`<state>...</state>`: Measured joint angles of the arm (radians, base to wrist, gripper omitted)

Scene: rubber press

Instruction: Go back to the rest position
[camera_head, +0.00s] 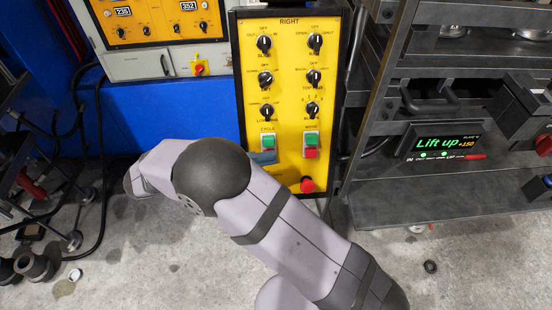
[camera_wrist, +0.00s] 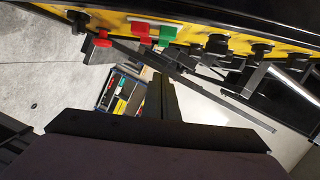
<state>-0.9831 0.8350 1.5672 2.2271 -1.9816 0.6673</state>
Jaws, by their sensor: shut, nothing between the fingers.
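My lavender-grey arm with dark joints reaches across the head view from the lower right. It bends at a dark round joint in front of the yellow control panel (camera_head: 290,125) marked RIGHT. The wrist view shows the panel's yellow face tilted along the top, with a red button (camera_wrist: 141,29) and a green button (camera_wrist: 167,33).
A dark shelf rack (camera_head: 460,200) stands at the right, with a display (camera_head: 440,142) reading "Lift up +150". Hoses and dark metal parts (camera_head: 36,265) lie at the left. The concrete floor (camera_head: 180,270) is mostly bare in front. A bin with coloured items (camera_wrist: 123,92) shows in the wrist view.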

